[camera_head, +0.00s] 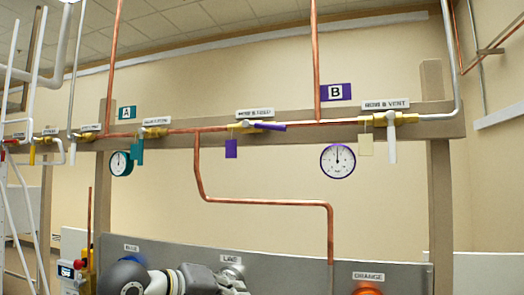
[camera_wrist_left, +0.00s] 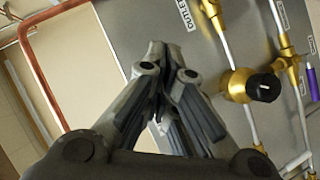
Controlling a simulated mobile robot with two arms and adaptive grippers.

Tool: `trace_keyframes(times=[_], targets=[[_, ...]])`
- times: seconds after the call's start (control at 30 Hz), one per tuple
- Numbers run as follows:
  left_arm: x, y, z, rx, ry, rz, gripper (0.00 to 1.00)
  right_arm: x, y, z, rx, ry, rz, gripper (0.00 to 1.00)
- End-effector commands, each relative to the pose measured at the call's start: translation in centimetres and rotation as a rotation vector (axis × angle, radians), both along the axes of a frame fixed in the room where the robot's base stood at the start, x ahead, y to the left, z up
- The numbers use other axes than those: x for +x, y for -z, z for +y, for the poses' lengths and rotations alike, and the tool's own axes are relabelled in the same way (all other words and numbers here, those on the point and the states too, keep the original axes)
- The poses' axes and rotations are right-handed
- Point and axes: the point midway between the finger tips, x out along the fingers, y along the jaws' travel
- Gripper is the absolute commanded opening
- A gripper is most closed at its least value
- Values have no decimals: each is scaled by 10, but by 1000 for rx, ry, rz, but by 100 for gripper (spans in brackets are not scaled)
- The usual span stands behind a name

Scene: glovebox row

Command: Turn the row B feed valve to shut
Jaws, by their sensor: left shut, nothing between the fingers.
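The row B feed valve (camera_head: 243,127) is a brass valve on the copper pipe under a white label, left of the purple B sign (camera_head: 336,92). Its purple lever (camera_head: 269,126) points right, nearly along the pipe. A purple tag (camera_head: 231,149) hangs below the valve. My left gripper (camera_head: 233,278) is low in the head view, well below the valve and apart from it. In the left wrist view my left gripper (camera_wrist_left: 165,62) has its fingers together and holds nothing. My right gripper is not in view.
A purple-rimmed gauge (camera_head: 338,161) hangs below the pipe. The row B vent valve (camera_head: 391,119) has a white lever pointing down. A bent copper pipe (camera_head: 265,203) runs below the feed valve. The left wrist view shows a brass regulator (camera_wrist_left: 238,86) with a black knob.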

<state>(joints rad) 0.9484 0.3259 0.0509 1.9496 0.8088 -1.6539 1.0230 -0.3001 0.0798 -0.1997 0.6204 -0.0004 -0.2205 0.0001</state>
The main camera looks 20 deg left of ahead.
Motion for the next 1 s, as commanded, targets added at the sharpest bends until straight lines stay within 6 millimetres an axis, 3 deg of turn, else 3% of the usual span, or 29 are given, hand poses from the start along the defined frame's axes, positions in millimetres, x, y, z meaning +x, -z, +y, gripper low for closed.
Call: trace_keyframes(times=[0.17, 0.27, 0.4, 0.5, 0.6, 0.7, 0.8, 1.0], targets=[[10, -80, -13, 189, -50, -247, 0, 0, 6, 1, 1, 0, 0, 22], [8, -141, -21, 349, -107, -440, 0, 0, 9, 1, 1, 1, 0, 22], [-8, -224, -33, 582, -206, -704, 0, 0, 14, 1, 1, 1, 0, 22], [-26, -275, -40, 738, -284, -868, 0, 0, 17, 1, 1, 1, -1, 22], [-45, -312, -46, 867, -353, -991, 0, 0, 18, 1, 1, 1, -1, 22], [-59, -336, -51, 955, -401, -1072, 0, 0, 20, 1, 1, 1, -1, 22], [-65, -348, -53, 999, -426, -1110, 0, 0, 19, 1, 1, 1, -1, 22], [-54, -361, -56, 1010, -431, -1117, 0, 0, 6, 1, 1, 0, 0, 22]])
